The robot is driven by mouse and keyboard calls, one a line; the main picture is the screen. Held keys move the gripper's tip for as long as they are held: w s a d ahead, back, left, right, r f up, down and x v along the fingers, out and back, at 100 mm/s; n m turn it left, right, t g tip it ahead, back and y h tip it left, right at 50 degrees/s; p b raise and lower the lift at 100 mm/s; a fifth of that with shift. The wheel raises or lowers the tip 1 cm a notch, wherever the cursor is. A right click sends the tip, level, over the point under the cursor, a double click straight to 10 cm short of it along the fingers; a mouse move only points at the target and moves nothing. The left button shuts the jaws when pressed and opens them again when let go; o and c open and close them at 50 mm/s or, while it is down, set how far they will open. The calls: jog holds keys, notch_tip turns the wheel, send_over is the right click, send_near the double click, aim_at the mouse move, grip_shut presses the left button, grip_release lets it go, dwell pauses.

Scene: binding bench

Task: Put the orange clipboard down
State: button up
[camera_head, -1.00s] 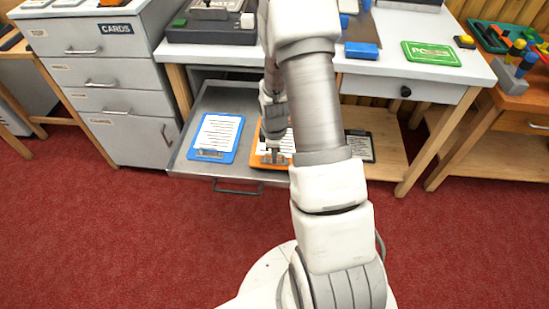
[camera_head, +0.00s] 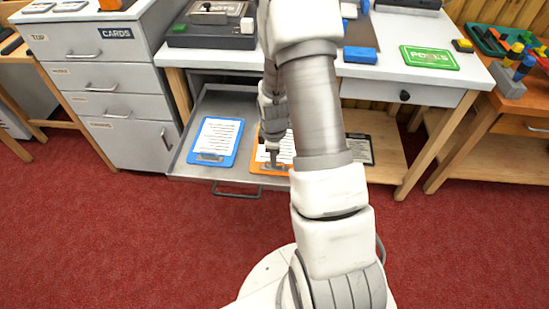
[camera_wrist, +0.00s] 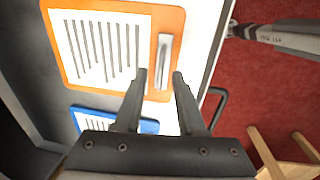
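The orange clipboard (camera_head: 262,168) lies in the pulled-out grey drawer, to the right of the blue clipboard (camera_head: 232,158). My arm hides its right part in the head view. In the wrist view the orange clipboard (camera_wrist: 176,22) shows white lined paper and a metal clip (camera_wrist: 163,60). My gripper (camera_wrist: 159,73) is open, its two fingers apart on either side of the clip's near end; I cannot tell whether they touch it. In the head view my gripper (camera_head: 275,160) is low over the orange clipboard. The blue clipboard (camera_wrist: 150,126) is partly hidden behind my gripper in the wrist view.
The drawer (camera_head: 178,166) has a raised rim and a front handle (camera_head: 237,190). A dark clipboard (camera_head: 361,150) lies to the right on the lower wooden shelf. Red carpet is clear in front.

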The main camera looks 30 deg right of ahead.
jog(key=s+a+r+m+t+p, duration=0.1)
jog(key=s+a+r+m, duration=0.1)
jog(key=r, duration=0.7)
jog(key=s+a+r+m+p, duration=0.1)
jog(key=s+a+r+m, duration=0.15)
jog(key=r, duration=0.65)
jog(key=s+a+r+m+t+p, duration=0.1)
jog(key=a+r, duration=0.2)
jog(key=r, duration=0.7)
jog(key=s+a+r+m+t, duration=0.2)
jog(key=s+a+r+m, duration=0.3)
jog(key=s+r, duration=0.4)
jog(key=s, duration=0.3)
jog(key=shift+s+a+m+y, duration=0.2)
jog(key=shift+m+y, duration=0.15)
jog(key=shift+y, duration=0.05)
jog(key=shift+r, duration=0.1)
notch_tip(320, 180, up, 16)
jog(key=p, duration=1.6)
jog(key=shift+r, duration=0.15)
